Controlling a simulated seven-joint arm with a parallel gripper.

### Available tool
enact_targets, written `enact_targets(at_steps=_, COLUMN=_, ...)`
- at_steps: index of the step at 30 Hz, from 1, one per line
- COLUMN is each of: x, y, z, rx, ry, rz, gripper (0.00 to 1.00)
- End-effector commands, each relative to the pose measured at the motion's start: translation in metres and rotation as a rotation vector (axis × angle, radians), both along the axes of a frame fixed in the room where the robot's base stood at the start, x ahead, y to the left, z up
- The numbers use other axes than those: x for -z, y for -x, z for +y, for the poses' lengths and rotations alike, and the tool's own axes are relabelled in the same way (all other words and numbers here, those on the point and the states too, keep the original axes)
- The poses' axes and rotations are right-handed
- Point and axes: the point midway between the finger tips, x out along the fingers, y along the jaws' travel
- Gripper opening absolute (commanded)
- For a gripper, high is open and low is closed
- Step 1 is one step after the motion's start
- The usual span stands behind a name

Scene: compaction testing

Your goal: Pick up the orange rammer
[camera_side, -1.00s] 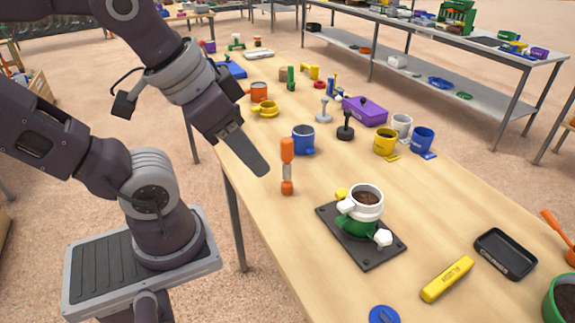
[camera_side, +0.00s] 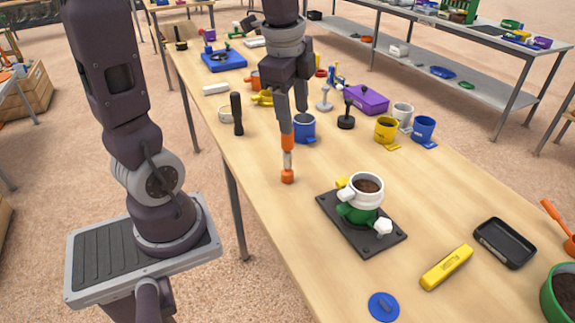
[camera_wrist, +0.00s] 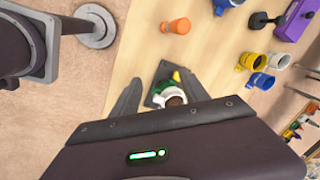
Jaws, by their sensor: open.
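The orange rammer (camera_side: 287,161) stands upright on the table, with orange ends and a pale middle. My gripper (camera_side: 294,121) points down in the side view. Its fingers overlap the rammer's upper end there and hide part of it. In the wrist view the rammer (camera_wrist: 175,27) lies beyond the fingertips, towards the top of the picture, and is not between them. My gripper (camera_wrist: 158,79) shows there with its two fingers spread and nothing held.
A blue mug (camera_side: 305,130) stands close behind the rammer. A black plate (camera_side: 343,237) with a white-and-green cup assembly (camera_side: 365,203) is to the front right. A black-handled tool (camera_side: 237,114) stands at the left. The tabletop just in front of the rammer is clear.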

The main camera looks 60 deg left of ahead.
Motion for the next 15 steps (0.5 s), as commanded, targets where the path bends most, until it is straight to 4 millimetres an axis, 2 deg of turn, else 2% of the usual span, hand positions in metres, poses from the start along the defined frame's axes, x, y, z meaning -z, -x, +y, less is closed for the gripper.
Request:
enact_targets(at_steps=1, x=0.019, y=-0.014, z=0.025, rx=0.120, ry=0.000, rz=0.065, gripper=0.53)
enact_targets(at_steps=3, x=0.044, y=-0.028, z=0.054, rx=0.315, ry=0.006, rz=0.130, gripper=0.53)
enact_targets(at_steps=6, x=0.070, y=-0.036, z=0.082, rx=0.500, ry=0.025, rz=0.174, gripper=0.53)
enact_targets(at_steps=9, x=0.082, y=-0.038, z=0.092, rx=0.583, ry=0.035, rz=0.188, gripper=0.53)
enact_targets(at_steps=15, x=0.108, y=-0.037, z=0.094, rx=0.603, ry=0.038, rz=0.192, gripper=0.53)
